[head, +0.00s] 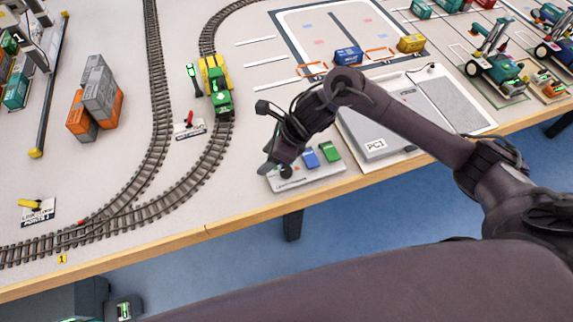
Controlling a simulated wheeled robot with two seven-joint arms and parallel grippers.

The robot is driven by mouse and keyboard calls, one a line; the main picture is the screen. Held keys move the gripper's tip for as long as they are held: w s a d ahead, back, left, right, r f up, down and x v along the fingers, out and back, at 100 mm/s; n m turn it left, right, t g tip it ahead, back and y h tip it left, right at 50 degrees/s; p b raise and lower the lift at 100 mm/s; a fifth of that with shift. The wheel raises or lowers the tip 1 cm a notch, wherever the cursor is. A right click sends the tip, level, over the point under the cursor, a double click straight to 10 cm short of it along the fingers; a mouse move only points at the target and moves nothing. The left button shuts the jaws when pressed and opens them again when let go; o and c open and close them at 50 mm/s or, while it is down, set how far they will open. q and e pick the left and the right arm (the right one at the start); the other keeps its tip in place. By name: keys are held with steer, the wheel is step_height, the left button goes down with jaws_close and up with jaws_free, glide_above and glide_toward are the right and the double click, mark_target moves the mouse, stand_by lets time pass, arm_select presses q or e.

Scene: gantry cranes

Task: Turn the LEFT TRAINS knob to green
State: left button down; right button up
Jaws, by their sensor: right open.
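A small white control panel (318,181) lies near the table's front edge, with a blue block (310,157) and a green block (330,152) on it. Small print at its left end is too small to read. My right gripper (277,168) is open and reaches down over that left end from above. A dark round shape, possibly the knob, shows at the fingertips. The fingers cover much of this spot, so I cannot tell whether they touch the knob or which colour it points to. My left gripper is not in view.
A grey box marked PC1 (378,146) stands right of the panel, under my right forearm. A green and yellow locomotive (220,100) is on the curved track left of the gripper. Stacked containers (97,92) stand at the left. The table's front edge (205,230) runs close by.

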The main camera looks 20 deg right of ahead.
mark_target(288, 169)
steer(key=d+r+n+g+h, duration=0.1)
steer(key=d+r+n+g, duration=0.1)
steer(key=d+n, duration=0.5)
steer(key=shift+m+h, duration=0.3)
steer(key=shift+m, duration=0.3)
steer(key=x, duration=0.2)
steer(key=p+x, duration=0.1)
steer(key=x, duration=0.2)
steer(key=s+x, duration=0.1)
steer(key=x, duration=0.1)
steer(key=shift+d+f+p, duration=0.2)
steer(key=shift+f+p, duration=0.1)
steer(key=shift+f, duration=0.1)
steer(key=shift+c, duration=0.4)
steer(key=c, duration=0.9)
